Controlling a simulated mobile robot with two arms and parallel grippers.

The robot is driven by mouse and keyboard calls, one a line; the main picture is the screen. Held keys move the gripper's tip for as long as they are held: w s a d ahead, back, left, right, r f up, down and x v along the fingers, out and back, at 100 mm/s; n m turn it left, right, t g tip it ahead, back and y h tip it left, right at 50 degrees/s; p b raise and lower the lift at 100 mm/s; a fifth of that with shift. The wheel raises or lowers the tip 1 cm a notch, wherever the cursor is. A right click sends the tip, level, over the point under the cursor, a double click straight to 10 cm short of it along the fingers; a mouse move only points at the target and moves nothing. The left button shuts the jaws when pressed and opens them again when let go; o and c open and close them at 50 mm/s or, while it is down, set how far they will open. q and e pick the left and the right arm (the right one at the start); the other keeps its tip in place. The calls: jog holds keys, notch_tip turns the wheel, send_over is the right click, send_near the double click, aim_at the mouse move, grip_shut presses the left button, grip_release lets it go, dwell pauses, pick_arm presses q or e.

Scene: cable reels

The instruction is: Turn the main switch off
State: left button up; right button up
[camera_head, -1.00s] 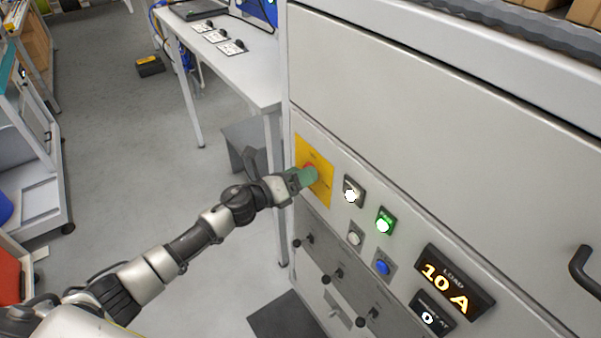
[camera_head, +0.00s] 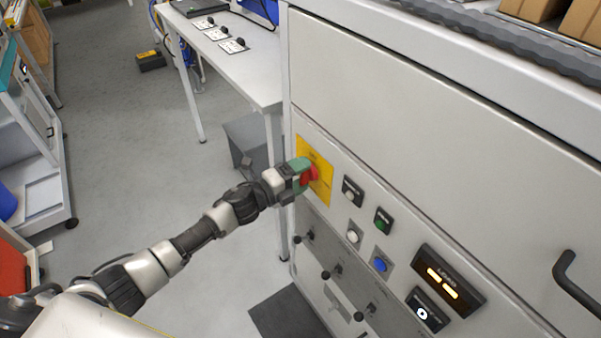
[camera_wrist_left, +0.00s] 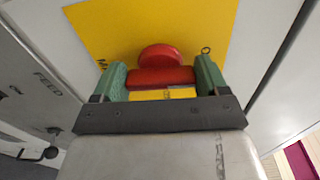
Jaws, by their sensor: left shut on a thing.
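The main switch is a red rotary handle (camera_head: 312,174) on a yellow plate (camera_head: 325,190) at the left end of the grey cabinet front. My left gripper (camera_head: 302,172) is at the plate with its green fingers on the handle. In the left wrist view the red handle (camera_wrist_left: 160,76) lies crosswise between the two green fingers of my left gripper (camera_wrist_left: 162,80), against the yellow plate (camera_wrist_left: 150,25). The green button (camera_head: 382,222) and the white lamp (camera_head: 350,190) beside the plate are dark. The load display (camera_head: 446,281) shows only dashes. My right gripper is not in view.
Below the switch are a blue button (camera_head: 380,265), a pale button (camera_head: 353,236) and several black-knobbed levers (camera_head: 333,272). A black handle (camera_head: 575,280) sticks out at right. A white table (camera_head: 235,65) stands behind left.

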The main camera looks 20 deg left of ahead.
pick_arm(q)
jog(key=shift+n, duration=0.5)
jog(key=o, duration=0.9)
jog(key=shift+o, duration=0.2)
jog(key=shift+a, duration=0.1)
jog(key=b+v, duration=0.2)
jog(key=v, duration=0.8)
jog(key=shift+s+a+b, duration=0.25)
jog(key=shift+s+b, duration=0.05)
jog(key=shift+b, duration=0.1)
